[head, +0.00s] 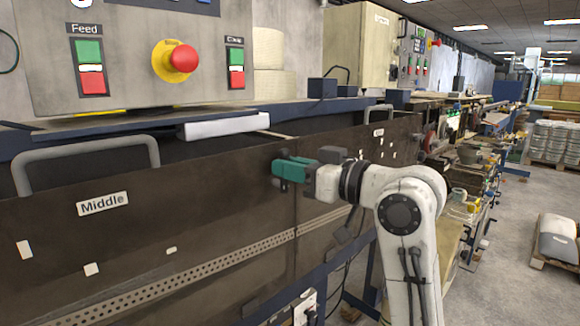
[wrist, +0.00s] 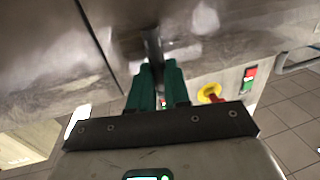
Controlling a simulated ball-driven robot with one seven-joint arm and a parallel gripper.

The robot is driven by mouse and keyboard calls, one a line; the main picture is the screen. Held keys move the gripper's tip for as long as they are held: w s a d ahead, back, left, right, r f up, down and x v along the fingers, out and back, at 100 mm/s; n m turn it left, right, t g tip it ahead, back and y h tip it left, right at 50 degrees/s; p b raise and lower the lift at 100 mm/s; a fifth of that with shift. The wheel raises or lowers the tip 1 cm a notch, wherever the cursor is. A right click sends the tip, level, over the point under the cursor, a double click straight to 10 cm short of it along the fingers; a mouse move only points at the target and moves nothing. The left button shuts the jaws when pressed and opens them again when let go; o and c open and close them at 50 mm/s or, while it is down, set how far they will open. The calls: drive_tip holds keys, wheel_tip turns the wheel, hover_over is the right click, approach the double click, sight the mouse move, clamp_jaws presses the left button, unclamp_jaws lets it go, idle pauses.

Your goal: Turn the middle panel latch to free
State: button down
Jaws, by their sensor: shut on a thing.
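The middle panel (head: 190,215) is a long dark brown metal sheet with a "Middle" label (head: 103,203) and a grey bar handle (head: 85,157) at its left. My gripper (head: 276,170), with green fingers, is against the panel's upper right part. In the wrist view my gripper (wrist: 155,72) has its two green fingers on either side of a narrow dark upright piece, the latch (wrist: 153,45), and is shut on it. In the head view the latch is hidden by the fingers. I cannot tell its turn angle clearly.
Above the panel is a control box with an emergency stop button (head: 175,61) and green-red switches (head: 90,67). A blue rail (head: 130,128) and a white block (head: 226,125) sit over the panel edge. A perforated strip (head: 200,270) crosses below. The floor at right has free room.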

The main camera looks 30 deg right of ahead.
idle(0.3)
drive_tip(key=c, duration=1.1)
unclamp_jaws()
drive_tip(key=b+v, duration=0.3)
drive_tip(key=v, duration=0.7)
drive_tip(key=shift+s+d, duration=0.2)
drive_tip(key=shift+s, duration=0.15)
